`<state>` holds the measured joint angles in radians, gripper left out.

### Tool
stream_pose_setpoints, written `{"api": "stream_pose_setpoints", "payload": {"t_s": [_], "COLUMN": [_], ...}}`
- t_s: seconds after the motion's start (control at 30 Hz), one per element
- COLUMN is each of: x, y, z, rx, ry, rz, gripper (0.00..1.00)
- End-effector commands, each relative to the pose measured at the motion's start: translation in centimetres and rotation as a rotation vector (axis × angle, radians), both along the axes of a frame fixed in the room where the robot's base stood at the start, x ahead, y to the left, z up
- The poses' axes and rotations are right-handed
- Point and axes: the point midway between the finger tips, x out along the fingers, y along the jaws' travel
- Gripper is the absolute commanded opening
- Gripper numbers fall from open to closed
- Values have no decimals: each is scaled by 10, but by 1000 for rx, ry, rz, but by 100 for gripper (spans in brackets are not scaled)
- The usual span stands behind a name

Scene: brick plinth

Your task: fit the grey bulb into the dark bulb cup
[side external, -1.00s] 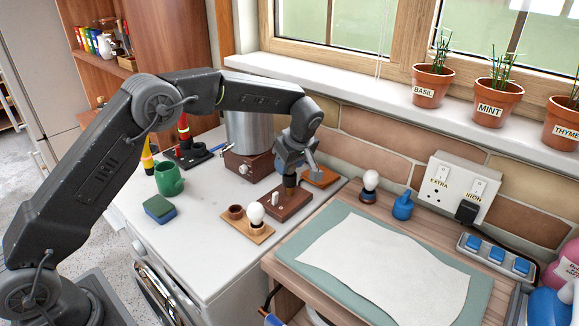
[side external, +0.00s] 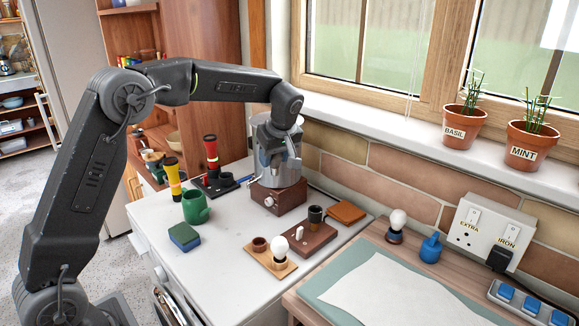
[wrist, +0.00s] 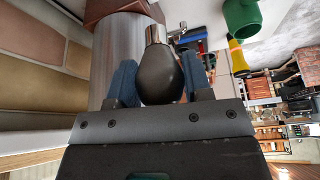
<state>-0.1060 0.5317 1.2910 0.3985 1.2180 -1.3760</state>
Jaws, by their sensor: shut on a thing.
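My gripper (side external: 267,158) is raised in front of the metal cylinder in the side view. In the wrist view its blue fingers (wrist: 158,88) are shut on the dark grey bulb (wrist: 160,72), with its metal cap pointing away from the gripper. In the side view I cannot make out the bulb clearly against the cylinder. The dark bulb cup (side external: 315,214) stands upright on a brown block with a white switch (side external: 300,233). It is below and to the right of my gripper, well apart from it. Whether the cup's inside is empty is too small to tell.
A metal cylinder (side external: 291,165) on a brown box (side external: 279,195) stands close behind my gripper. A wooden board (side external: 262,258) with a white bulb (side external: 281,248) and small brown cup (side external: 260,244) lies in front. A green mug (side external: 195,207) and blue sponge (side external: 184,237) are left.

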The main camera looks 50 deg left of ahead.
Motion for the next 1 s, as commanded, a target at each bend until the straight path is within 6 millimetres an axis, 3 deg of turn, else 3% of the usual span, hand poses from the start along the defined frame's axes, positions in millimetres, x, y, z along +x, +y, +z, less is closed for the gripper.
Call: {"api": "stream_pose_setpoints", "payload": {"t_s": [0.17, 0.53, 1.0], "x": [-20, -82, -92], "y": [-5, -34, -37], "z": [-12, -61, -93], "rx": [3, 2, 0], "ry": [5, 5, 6], "rz": [0, -1, -1], "gripper": [22, 22, 22]}}
